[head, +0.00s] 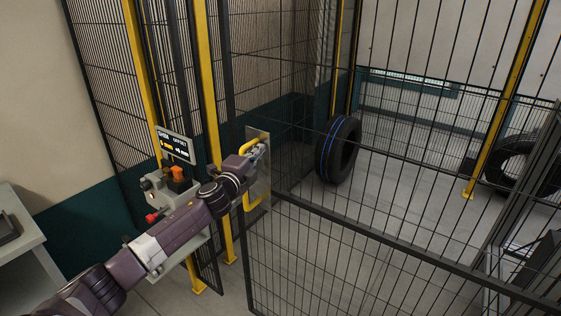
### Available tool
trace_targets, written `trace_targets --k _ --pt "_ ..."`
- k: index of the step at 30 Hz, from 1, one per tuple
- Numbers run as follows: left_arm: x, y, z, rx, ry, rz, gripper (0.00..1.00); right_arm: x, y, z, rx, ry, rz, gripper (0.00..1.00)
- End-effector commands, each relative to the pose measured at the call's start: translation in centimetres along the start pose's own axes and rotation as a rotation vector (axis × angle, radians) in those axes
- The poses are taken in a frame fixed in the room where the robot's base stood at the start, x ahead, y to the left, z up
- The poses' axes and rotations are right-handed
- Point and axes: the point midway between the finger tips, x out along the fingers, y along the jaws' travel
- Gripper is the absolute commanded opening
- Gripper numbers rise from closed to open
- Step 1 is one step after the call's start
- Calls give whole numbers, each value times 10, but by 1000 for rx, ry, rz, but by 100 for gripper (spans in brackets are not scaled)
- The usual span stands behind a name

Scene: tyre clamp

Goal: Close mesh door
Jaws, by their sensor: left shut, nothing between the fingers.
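The mesh door (360,220) is a dark wire panel that fills the middle and right of the head view. A metal plate with a yellow handle (252,204) sits at its left edge, beside the yellow post (209,90). My left gripper (262,150) is shut and empty at the upper part of the yellow handle, in front of the plate. I cannot tell whether it touches the handle. My right gripper is not in view.
A control box (160,186) with red and orange knobs and a small display (176,144) stands left of the post. A tyre (338,150) with blue stripes stands behind the mesh, and another tyre (515,165) is at the right. A grey cabinet (22,240) is at far left.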

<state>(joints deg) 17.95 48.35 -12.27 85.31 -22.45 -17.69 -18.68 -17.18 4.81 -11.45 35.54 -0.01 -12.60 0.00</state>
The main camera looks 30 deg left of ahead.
Motion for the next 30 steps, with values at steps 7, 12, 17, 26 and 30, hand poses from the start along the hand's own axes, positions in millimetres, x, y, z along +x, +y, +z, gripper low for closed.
trace_targets --k 7,12,17,26,30 --pt "2 2 6 -1 2 3 0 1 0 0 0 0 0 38" --pt "2 2 4 -1 6 2 0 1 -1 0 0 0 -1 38" --pt "2 2 3 -2 8 3 0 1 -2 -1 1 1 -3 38" --pt "1 3 2 -2 10 3 0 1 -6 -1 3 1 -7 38" --pt "1 3 1 -2 10 3 0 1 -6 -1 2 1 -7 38"
